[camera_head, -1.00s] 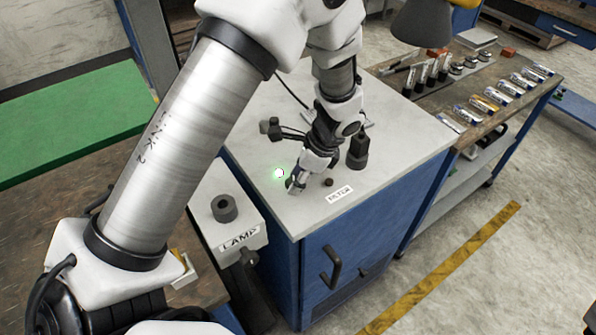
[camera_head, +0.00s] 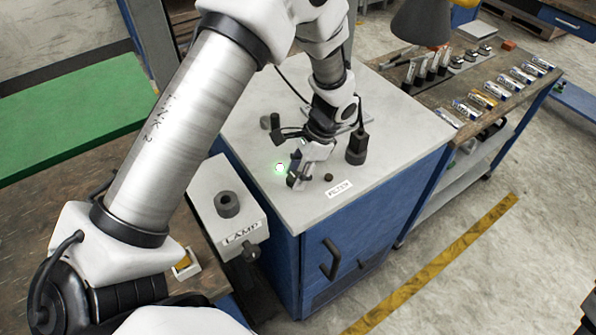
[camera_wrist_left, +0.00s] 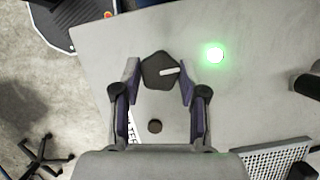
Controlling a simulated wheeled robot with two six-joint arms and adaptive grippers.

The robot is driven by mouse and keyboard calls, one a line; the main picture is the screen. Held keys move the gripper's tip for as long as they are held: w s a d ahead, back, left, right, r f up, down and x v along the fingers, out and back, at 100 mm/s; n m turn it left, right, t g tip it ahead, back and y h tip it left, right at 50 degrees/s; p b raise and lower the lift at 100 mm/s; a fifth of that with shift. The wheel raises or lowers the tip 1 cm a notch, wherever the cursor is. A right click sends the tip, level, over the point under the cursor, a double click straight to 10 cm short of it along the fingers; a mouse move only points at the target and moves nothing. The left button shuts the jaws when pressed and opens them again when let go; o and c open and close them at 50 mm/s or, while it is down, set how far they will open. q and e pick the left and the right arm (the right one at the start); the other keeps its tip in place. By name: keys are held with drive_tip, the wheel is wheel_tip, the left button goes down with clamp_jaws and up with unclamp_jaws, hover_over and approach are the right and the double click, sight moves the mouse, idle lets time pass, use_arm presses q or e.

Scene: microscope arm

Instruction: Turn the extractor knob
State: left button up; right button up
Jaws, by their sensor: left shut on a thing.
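A dark, roughly five-sided knob (camera_wrist_left: 160,71) with a white pointer mark sits on the pale cabinet top in the left wrist view. The pointer lies nearly level, towards the right of that picture. My left gripper (camera_wrist_left: 160,82) has its two fingers on either side of the knob and is shut on it. In the head view, my left gripper (camera_head: 298,181) reaches down to the cabinet top (camera_head: 270,210) and mostly hides the knob. A green glowing light (camera_head: 280,168) shines just beside the gripper. My right gripper is not in view.
A small dark peg (camera_head: 328,178) stands near a FILTER label (camera_head: 339,189). A black upright fitting (camera_head: 356,150) stands just right of the gripper. A grey LAMP box (camera_head: 240,238) with a round dark knob (camera_head: 227,204) is at the cabinet's left.

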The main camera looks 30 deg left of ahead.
use_arm(q)
drive_tip(key=shift+s+f, duration=0.15)
drive_tip(key=o, duration=1)
drive_tip(key=shift+o, duration=0.7)
drive_tip(key=shift+a, duration=0.1)
drive_tip(key=v, duration=1.2)
